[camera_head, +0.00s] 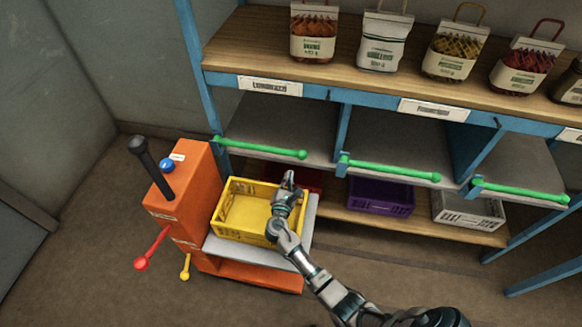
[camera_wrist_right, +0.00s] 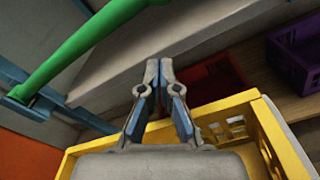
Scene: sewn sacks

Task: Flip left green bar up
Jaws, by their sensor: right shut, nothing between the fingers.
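The left green bar (camera_head: 262,149) lies across the front of the left shelf bay in the head view, nearly level, with a ball at its right end. It also shows large at the upper left of the right wrist view (camera_wrist_right: 82,57). My right gripper (camera_head: 289,177) is shut and empty, above the yellow crate and a little below and in front of the bar. In the wrist view its fingertips (camera_wrist_right: 160,62) meet, apart from the bar. My left gripper is not in view.
The yellow crate (camera_head: 229,196) stands on the orange cart (camera_head: 182,214) below my right gripper. Two other green bars (camera_head: 392,171) (camera_head: 520,193) cross the bays to the right. Purple (camera_head: 381,196) and white (camera_head: 467,212) crates sit on the lower shelf; bags (camera_head: 382,40) stand above.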

